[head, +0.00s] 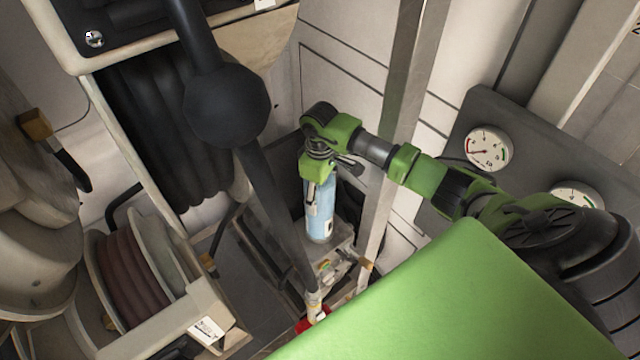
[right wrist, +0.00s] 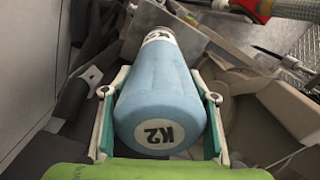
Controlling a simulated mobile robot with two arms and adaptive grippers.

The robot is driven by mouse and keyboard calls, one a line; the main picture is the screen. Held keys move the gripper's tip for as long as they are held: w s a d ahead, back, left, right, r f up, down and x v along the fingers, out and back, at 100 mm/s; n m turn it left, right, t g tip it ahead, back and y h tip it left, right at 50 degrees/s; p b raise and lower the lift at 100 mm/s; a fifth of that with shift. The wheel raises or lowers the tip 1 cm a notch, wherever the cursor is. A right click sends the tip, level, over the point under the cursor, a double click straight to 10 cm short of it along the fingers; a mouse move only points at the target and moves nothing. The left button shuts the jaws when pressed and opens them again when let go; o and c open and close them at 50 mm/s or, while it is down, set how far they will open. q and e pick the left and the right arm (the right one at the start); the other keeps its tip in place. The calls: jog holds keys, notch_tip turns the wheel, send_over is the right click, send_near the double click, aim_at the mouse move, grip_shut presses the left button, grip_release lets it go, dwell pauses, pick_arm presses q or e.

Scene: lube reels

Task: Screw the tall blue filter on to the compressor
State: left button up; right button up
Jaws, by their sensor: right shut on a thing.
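The tall blue filter (head: 319,213) stands nearly upright at the grey compressor (head: 341,250) in the head view. Its lower end meets the compressor's top there; whether any thread is engaged cannot be told. My right gripper (head: 318,186) is shut on the filter's upper part from above. In the right wrist view, the filter (right wrist: 164,85), marked K2, lies between the two fingers of my right gripper (right wrist: 160,103). Its far end is near grey metal parts. My left gripper is not in view.
A black hose (head: 265,195) with a large black ball (head: 227,105) hangs in front, left of the filter, ending in a red-tipped nozzle. A hose reel (head: 130,275) stands at lower left. A grey post (head: 405,80) and gauge panel (head: 528,155) are on the right.

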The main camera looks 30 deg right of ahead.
jog(key=shift+s+f, duration=0.1)
jog(key=shift+f, duration=0.05)
jog(key=o, duration=1.5)
jog(key=o, duration=0.3)
jog(key=shift+o, duration=0.2)
jog(key=shift+r, duration=0.2)
